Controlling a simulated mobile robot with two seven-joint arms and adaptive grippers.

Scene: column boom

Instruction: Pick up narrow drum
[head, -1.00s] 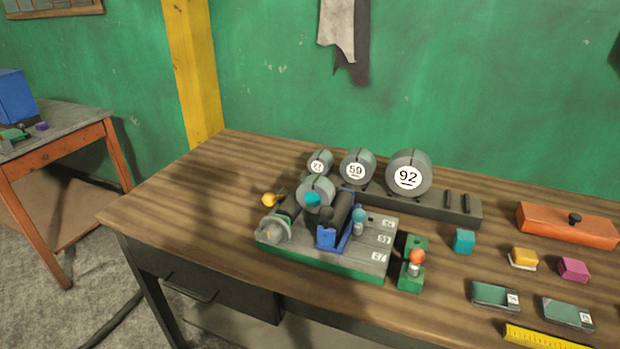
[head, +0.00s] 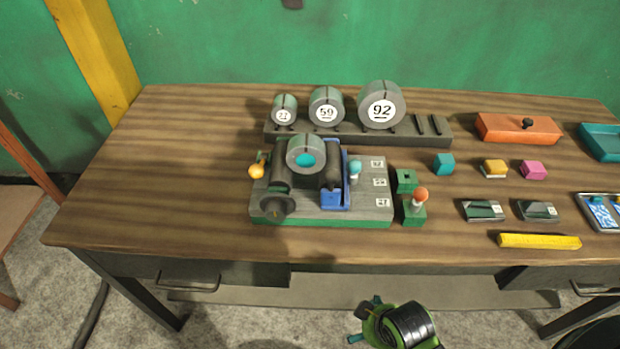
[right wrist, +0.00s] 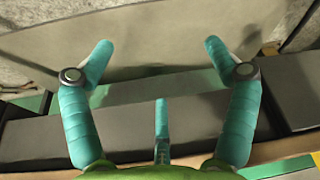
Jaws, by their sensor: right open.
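Three grey drums stand on a dark rack at the back of the bench in the head view. The smallest and narrowest drum (head: 284,109), its label hard to read, is at the left. The drum marked 59 (head: 326,106) is in the middle and the largest, marked 92 (head: 381,105), is at the right. Another grey drum with a teal centre (head: 306,154) rests on the green-edged fixture in front. My right gripper (head: 364,319) is below the bench's front edge, far from the drums. Its teal fingers also show in the right wrist view (right wrist: 158,48), spread and empty. My left gripper is not in view.
The dark rack (head: 360,133) has free room at its right. The fixture (head: 366,214) carries rollers, an orange knob (head: 256,171) and a blue bracket (head: 335,200). A red-topped lever (head: 421,195), small blocks and an orange box (head: 518,128) lie right. The bench's left end is clear.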

